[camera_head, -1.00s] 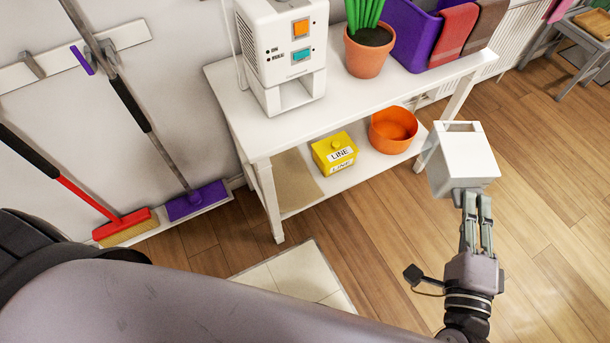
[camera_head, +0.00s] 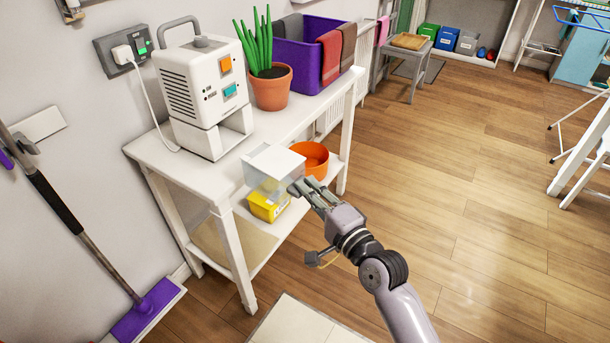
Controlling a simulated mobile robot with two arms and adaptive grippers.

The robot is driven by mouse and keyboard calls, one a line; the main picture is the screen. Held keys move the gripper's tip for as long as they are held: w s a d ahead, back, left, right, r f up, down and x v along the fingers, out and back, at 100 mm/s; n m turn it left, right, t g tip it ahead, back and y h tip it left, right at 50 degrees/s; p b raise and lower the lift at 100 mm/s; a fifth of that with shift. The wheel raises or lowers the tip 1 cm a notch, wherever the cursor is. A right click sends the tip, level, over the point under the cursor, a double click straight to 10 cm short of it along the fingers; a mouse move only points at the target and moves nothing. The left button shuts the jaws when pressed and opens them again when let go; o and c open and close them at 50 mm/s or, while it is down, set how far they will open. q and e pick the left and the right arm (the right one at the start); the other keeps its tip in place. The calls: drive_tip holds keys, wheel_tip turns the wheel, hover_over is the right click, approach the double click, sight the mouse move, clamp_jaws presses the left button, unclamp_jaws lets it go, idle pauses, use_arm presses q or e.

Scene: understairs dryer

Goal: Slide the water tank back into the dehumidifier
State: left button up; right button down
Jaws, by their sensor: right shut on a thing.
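The white dehumidifier (camera_head: 187,90) stands on the white table's top. It has an orange and a teal button, and an open empty bay (camera_head: 232,133) low in its front. My right gripper (camera_head: 304,189) is shut on the water tank (camera_head: 273,170), a white box with a see-through lower part. The tank is held in the air just off the table's front edge, to the right of and lower than the dehumidifier, apart from it. My left gripper is not in view.
The white table (camera_head: 165,151) also bears a potted plant (camera_head: 271,90) and a purple bin (camera_head: 305,55) with towels. An orange bowl (camera_head: 317,155) and a yellow box (camera_head: 262,208) are on its lower shelf. The tabletop before the dehumidifier is clear. Wood floor at right is open.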

sight(304, 164)
drive_tip(key=shift+n+g+y, duration=0.5)
drive_tip(key=shift+n+y, duration=0.1)
drive_tip(key=shift+y, duration=0.1)
drive_tip(key=w+b, duration=0.1)
drive_tip(key=w, duration=0.1)
drive_tip(key=w+f, duration=0.1)
drive_tip(key=w, duration=0.1)
drive_tip(key=w+a+b, duration=0.1)
drive_tip(key=shift+w+f+b, duration=0.25)
drive_tip(key=shift+w+b, duration=0.05)
drive_tip(key=shift+w, duration=0.1)
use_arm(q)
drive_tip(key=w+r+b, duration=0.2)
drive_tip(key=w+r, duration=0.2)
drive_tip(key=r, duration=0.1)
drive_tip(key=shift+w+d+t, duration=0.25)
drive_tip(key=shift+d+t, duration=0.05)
use_arm(e)
drive_tip(key=shift+w+d+r, duration=0.15)
drive_tip(key=shift+w, duration=0.8)
drive_tip(key=shift+w+d+r, duration=0.15)
drive_tip(key=shift+w+r, duration=0.05)
drive_tip(key=shift+w, duration=0.8)
drive_tip(key=shift+w+d+r, duration=0.15)
drive_tip(key=shift+w, duration=0.8)
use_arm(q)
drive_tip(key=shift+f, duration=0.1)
